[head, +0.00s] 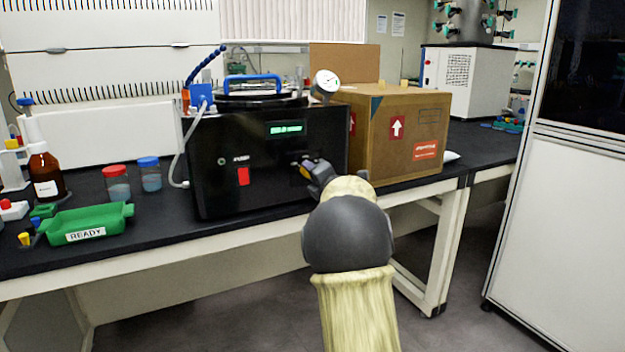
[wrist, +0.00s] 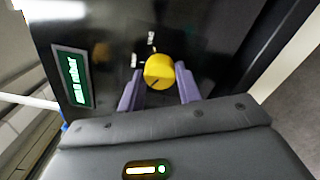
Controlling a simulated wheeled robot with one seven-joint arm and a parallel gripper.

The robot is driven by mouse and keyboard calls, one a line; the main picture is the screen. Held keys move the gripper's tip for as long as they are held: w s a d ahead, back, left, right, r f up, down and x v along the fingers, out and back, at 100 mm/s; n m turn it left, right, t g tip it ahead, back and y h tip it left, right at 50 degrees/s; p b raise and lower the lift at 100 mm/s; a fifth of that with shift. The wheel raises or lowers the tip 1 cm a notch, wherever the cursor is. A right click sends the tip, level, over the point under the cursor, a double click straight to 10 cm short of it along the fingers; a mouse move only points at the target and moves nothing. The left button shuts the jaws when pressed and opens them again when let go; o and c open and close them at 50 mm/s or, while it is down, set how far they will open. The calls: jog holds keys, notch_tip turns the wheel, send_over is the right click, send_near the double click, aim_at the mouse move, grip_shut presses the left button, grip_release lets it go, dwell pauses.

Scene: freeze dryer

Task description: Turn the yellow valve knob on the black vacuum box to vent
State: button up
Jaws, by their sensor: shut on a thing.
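The black vacuum box (head: 225,150) stands on the dark bench, with a green display and a red switch on its front. The yellow valve knob (wrist: 159,72) is on its front face, with small white labels around it and a dark pointer mark pointing to the lower left in the wrist view. My gripper (wrist: 160,92) is at the front of the box, with its two purple fingers on either side of the knob, shut on it. In the head view my gripper (head: 308,170) and arm hide most of the knob. The label words are too blurred to read.
A cardboard box (head: 400,150) stands close on the right of the black box. A green tray (head: 85,222) marked READY, two capped jars and a brown bottle (head: 45,175) stand to the left. A pressure gauge (head: 326,82) and a hose are on top of the black box.

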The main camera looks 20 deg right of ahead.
jog(key=shift+f, duration=0.2)
jog(key=o, duration=1)
jog(key=shift+r, duration=0.1)
jog(key=s+p, duration=0.2)
jog(key=s, duration=1.5)
jog(key=shift+s+d, duration=0.2)
jog(key=shift+d, duration=0.05)
